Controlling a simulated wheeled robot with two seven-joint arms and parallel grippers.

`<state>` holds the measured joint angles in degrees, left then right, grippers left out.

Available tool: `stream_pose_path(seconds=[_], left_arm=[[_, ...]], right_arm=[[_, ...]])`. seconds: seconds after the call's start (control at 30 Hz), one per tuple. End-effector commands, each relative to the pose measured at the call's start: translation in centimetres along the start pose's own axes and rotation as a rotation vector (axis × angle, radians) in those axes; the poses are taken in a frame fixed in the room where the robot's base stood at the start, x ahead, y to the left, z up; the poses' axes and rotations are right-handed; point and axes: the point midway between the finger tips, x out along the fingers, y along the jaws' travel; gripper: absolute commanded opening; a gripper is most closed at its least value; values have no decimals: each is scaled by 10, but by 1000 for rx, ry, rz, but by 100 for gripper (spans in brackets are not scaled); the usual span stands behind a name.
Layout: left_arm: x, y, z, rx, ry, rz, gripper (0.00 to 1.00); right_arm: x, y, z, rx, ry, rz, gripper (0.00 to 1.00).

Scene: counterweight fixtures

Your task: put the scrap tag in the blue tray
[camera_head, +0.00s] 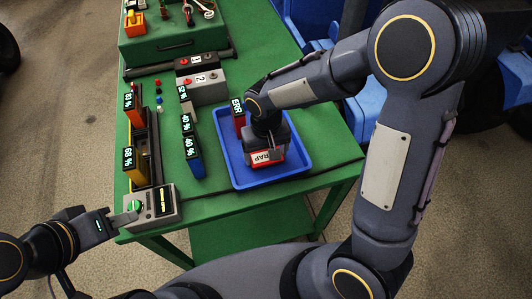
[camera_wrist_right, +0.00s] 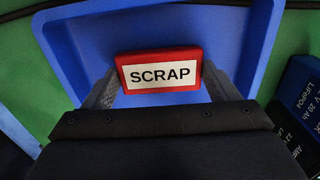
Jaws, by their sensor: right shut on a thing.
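The scrap tag (camera_head: 265,158) is a red block with a white label reading SCRAP. My right gripper (camera_head: 267,150) is shut on it, within the outline of the blue tray (camera_head: 298,152). I cannot tell whether the tag touches the tray floor. In the right wrist view the tag (camera_wrist_right: 160,72) sits between the two fingers of my right gripper (camera_wrist_right: 160,88), with the blue tray (camera_wrist_right: 262,40) behind it. My left gripper (camera_head: 122,219) is at the front left, at the grey box with a green button (camera_head: 134,206); its finger opening is unclear.
A red block with an ERR display (camera_head: 238,112) is in the tray's back left. A rack (camera_head: 154,150) holds display blocks at the left edge. A grey numbered box (camera_head: 205,92) stands behind.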

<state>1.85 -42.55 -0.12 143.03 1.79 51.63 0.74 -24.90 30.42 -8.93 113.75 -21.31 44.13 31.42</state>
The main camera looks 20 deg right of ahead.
Motion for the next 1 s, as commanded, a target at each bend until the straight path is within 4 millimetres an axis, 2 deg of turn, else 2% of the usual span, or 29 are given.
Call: stream_pose_path(seconds=[0.1, 0.43, 0.47, 0.6, 0.83, 1.0], left_arm=[[0, 0, 0, 0, 0, 0, 36], [4, -2, 2, 0, 0, 0, 36], [4, -2, 2, 0, 0, 0, 36], [2, -1, 1, 0, 0, 0, 36], [2, -1, 1, 0, 0, 0, 36], [-1, 0, 0, 0, 0, 0, 36]], right_arm=[[8, 0, 0, 0, 0, 0, 59], [12, 0, 0, 0, 0, 0, 59], [11, 0, 0, 0, 0, -1, 82], [10, 0, 0, 0, 0, 0, 100], [9, 0, 0, 0, 0, -1, 100], [-7, -1, -1, 1, 4, -2, 100]])
